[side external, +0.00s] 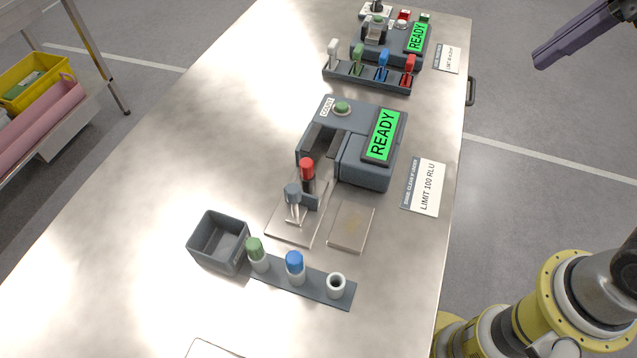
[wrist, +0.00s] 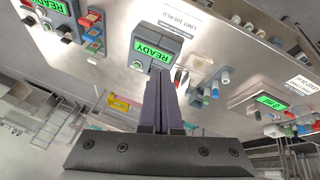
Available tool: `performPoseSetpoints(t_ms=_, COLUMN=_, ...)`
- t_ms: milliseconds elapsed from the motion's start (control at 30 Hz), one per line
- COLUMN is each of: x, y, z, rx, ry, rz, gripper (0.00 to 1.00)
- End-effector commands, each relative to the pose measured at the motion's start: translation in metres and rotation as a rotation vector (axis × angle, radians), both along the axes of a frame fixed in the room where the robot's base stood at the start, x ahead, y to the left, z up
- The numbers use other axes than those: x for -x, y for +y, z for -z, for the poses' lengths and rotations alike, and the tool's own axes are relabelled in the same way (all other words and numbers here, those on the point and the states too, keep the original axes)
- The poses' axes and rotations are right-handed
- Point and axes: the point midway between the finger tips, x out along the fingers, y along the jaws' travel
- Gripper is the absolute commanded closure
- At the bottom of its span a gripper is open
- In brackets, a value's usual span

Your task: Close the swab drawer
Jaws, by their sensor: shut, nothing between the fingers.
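The grey tester (side external: 372,150) with a green READY screen stands mid-table. An open bay faces the front left, and a drawer-like holder (side external: 309,199) sticks out in front, bearing an upright red-capped swab (side external: 307,170). My gripper (side external: 543,59) is shut and empty, high beyond the table's right edge and apart from the tester. Its purple fingers (wrist: 160,75) lie together.
A rack (side external: 325,288) with green- and blue-capped tubes and an empty white tube stands at the front, beside a grey bin (side external: 218,242). A second tester (side external: 395,42) and colored-handle rack (side external: 367,77) stand behind.

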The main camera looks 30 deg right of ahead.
Motion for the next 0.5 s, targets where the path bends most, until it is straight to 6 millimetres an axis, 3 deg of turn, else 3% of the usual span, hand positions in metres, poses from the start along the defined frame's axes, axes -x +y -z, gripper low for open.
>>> performPoseSetpoints(t_ms=100, x=-0.038, y=0.042, z=-0.012, rx=0.027, ry=0.018, rz=-0.255, gripper=1.0)
performPoseSetpoints(t_ms=267, x=-0.076, y=0.107, z=-0.013, rx=0.048, ry=0.036, rz=-0.563, gripper=1.0)
performPoseSetpoints(t_ms=367, x=-0.094, y=0.152, z=-0.003, rx=0.051, ry=0.052, rz=-0.733, gripper=1.0)
performPoseSetpoints(t_ms=500, x=-0.108, y=0.219, z=0.024, rx=0.047, ry=0.09, rz=-0.932, gripper=1.0)
